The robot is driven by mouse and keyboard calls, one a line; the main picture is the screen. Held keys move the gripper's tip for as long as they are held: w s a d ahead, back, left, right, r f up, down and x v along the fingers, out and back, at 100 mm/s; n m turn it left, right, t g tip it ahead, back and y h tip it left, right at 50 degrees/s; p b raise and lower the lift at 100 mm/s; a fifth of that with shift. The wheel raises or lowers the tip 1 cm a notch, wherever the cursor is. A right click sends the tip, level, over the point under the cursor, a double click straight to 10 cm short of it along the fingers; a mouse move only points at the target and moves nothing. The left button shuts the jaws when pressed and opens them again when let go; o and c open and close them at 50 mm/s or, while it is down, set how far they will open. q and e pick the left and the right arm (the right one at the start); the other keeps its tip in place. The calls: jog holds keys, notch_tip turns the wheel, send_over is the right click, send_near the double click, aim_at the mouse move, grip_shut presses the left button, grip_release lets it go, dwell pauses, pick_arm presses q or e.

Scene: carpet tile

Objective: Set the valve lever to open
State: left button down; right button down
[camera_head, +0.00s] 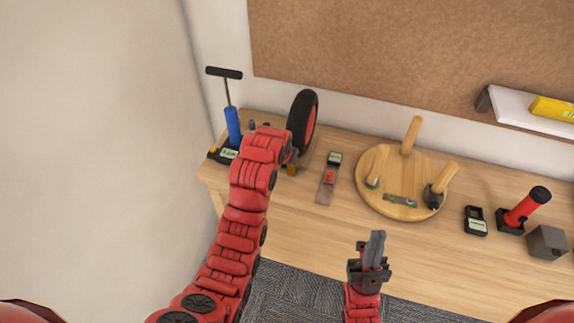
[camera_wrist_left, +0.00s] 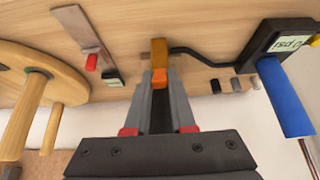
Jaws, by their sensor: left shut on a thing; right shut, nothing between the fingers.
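The brass-coloured valve body (camera_wrist_left: 158,48) sits at the end of a black hose in the left wrist view. An orange lever (camera_wrist_left: 160,76) shows just in front of it. My left gripper (camera_wrist_left: 160,98) is shut on the orange lever, which lies between its fingertips. In the head view, a small orange-brown part of the valve (camera_head: 291,169) shows by the wheel, and my left arm hides the fingers. I cannot tell the lever's exact angle. My right gripper (camera_head: 374,250) is shut and empty, in front of the table edge.
The blue pump (camera_head: 233,126) with a gauge stands left of a black-and-red wheel (camera_head: 302,122). A metal strip with a red part (camera_head: 327,183), a round wooden piece with pegs (camera_head: 375,197), a black meter (camera_head: 475,221) and a red cylinder (camera_head: 524,207) lie rightward.

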pick_arm(q)
jog(key=shift+w+r, duration=0.15)
jog(key=shift+r, duration=0.1)
jog(key=c, duration=0.8)
grip_release()
jog(key=shift+w+d+f, duration=0.1)
jog(key=shift+f, duration=0.05)
jog(key=shift+o, duration=0.2)
jog(key=shift+s+r+b, duration=0.25)
jog(key=shift+b, duration=0.05)
jog(key=p+v, duration=1.6)
jog(key=v, duration=0.1)
jog(key=shift+w, duration=0.25)
